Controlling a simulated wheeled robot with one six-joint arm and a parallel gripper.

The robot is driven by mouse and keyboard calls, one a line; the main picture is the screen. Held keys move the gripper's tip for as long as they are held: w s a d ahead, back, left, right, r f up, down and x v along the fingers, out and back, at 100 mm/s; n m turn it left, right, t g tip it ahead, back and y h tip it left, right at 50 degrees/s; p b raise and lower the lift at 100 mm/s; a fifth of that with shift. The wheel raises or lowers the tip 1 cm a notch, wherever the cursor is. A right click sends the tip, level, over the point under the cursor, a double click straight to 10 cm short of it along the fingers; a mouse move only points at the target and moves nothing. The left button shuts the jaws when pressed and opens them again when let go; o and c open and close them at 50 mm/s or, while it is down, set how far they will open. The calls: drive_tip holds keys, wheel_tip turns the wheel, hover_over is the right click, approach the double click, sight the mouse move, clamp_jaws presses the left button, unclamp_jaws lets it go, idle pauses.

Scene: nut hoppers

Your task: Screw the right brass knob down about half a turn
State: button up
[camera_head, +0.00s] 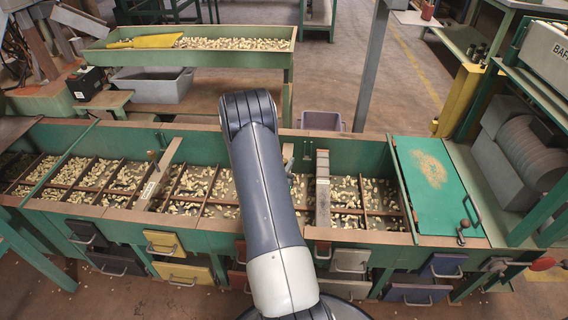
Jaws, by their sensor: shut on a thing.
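My arm (262,190) rises from the bottom centre and reaches over the long green hopper (350,237). Its far end bends down behind its own link, so my gripper is hidden and I cannot see what it touches. A brass knob (152,155) stands at the top of the left slanted bar (158,180) across the hopper. The right brass knob cannot be made out; the area behind my arm is covered.
Nuts lie in the hopper's divided compartments. A green lid (436,185) with a handle covers its right end. Several coloured drawers, including a yellow one (163,243), line the front. A green trough (190,48) stands behind. A grey post (371,65) rises right of my arm.

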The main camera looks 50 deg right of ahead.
drive_tip(key=shift+g, duration=0.3)
drive_tip(key=m+g+h+b, duration=0.1)
drive_tip(key=m+g, duration=0.2)
drive_tip(key=g, duration=0.1)
drive_tip(key=shift+w+f+b, duration=0.1)
drive_tip(key=shift+b, duration=0.25)
drive_tip(key=m+g, duration=0.2)
drive_tip(key=g, duration=0.1)
drive_tip(key=m+g, duration=0.2)
drive_tip(key=g, duration=0.2)
drive_tip(key=shift+m+b, duration=0.4)
drive_tip(key=m+g+y, duration=0.2)
drive_tip(key=g, duration=0.1)
drive_tip(key=m+g+y+b, duration=0.1)
drive_tip(key=m+g+y, duration=0.1)
drive_tip(key=m+g, duration=0.1)
drive_tip(key=shift+g, duration=0.6)
drive_tip(key=shift+m+g+y+b, duration=0.7)
drive_tip(key=shift+m+g+y, duration=0.45)
drive_tip(key=shift+y, duration=0.25)
drive_tip(key=shift+g, duration=0.25)
drive_tip(key=o, duration=1)
